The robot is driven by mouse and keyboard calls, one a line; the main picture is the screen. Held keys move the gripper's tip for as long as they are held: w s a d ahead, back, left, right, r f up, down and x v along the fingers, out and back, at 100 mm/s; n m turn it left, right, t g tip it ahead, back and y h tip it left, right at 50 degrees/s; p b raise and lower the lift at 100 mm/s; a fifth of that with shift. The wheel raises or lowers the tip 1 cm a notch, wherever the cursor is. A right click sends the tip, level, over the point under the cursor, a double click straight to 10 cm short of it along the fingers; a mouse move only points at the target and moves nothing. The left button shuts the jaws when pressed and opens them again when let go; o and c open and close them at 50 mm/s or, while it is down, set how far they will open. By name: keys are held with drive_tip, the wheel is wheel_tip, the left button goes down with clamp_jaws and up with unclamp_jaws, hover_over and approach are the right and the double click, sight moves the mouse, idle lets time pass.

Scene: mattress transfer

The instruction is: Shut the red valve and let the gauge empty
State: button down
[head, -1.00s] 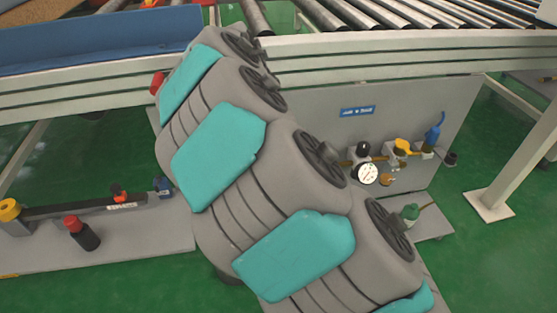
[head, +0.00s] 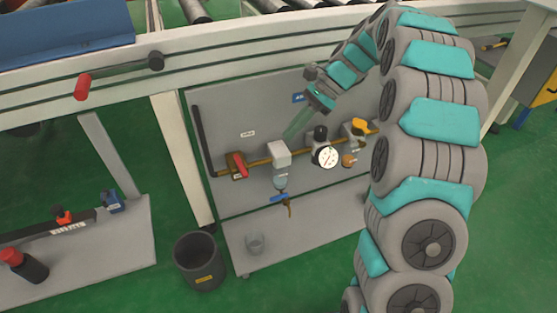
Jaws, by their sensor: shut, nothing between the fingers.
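The red valve handle (head: 241,166) sits at the left end of a brass pipe on the grey panel, slanting down to the right. The round white gauge (head: 326,157) is to its right on the same line; its needle is too small to read. My gripper (head: 288,136) is shut and empty. Its slim green fingers point down and left in front of the panel, just above the white filter block, right of the red valve and left of the gauge. I cannot tell whether they touch the block.
The white-topped filter (head: 280,154) has a blue-handled drain (head: 280,197) below. A yellow handle (head: 365,126) is right of the gauge. The conveyor rail (head: 210,62) runs above.

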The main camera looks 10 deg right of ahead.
drive_tip(key=b, duration=0.2)
approach(241, 166)
drive_tip(key=shift+s+a+f, duration=1.2)
drive_tip(key=shift+s+f, duration=0.05)
drive_tip(key=shift+f, duration=1.75)
drive_tip(key=shift+s+a+r+m+t+y+p, duration=0.1)
drive_tip(key=shift+s+a+m+t+y+p, duration=0.3)
drive_tip(key=shift+p, duration=0.8)
drive_tip(key=shift+w+a, duration=0.1)
drive_tip(key=shift+a, duration=0.05)
drive_tip(key=shift+w+p, duration=0.15)
drive_tip(key=shift+p, duration=0.15)
